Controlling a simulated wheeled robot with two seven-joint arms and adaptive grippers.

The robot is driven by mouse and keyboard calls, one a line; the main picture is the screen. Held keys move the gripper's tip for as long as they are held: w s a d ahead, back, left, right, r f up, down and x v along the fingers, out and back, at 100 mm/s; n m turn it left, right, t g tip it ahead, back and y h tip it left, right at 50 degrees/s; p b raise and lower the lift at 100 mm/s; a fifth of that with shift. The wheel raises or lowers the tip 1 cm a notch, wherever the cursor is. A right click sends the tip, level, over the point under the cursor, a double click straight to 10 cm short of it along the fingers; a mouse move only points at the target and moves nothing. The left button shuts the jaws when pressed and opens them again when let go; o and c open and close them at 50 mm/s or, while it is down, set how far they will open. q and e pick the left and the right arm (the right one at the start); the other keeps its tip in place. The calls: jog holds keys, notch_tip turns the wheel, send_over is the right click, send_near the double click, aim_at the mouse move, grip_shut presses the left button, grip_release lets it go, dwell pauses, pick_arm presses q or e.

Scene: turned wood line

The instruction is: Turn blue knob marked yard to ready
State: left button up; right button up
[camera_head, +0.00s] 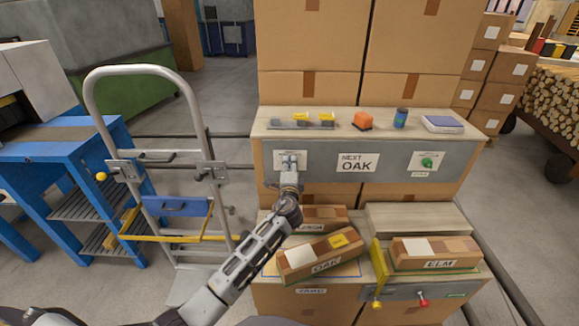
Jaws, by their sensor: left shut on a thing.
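A grey panel (391,184) runs along the front of the upper shelf. A pale plate (281,155) sits at its left end. My left gripper (290,167) is up against this plate, its fingers shut on the knob there. The knob is almost wholly hidden by the fingers, so its colour, pointer and the marks around it cannot be read. A green knob (428,162) on its own plate is at the panel's right end, untouched. A sign reading NEXT OAK (357,163) is between the two. My right gripper is not in view.
A lower shelf holds an OAK box (312,258) and an ELM box (437,264), with a yellow lever (379,262) between them. Small blocks and an orange item (362,121) stand on the upper shelf. A hand truck (91,108) stands left of my arm.

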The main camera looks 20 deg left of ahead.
pick_arm(q)
jog(key=o, duration=1)
jog(key=shift+s+d, duration=0.1)
jog(key=shift+s, duration=0.05)
jog(key=shift+v, duration=5.85)
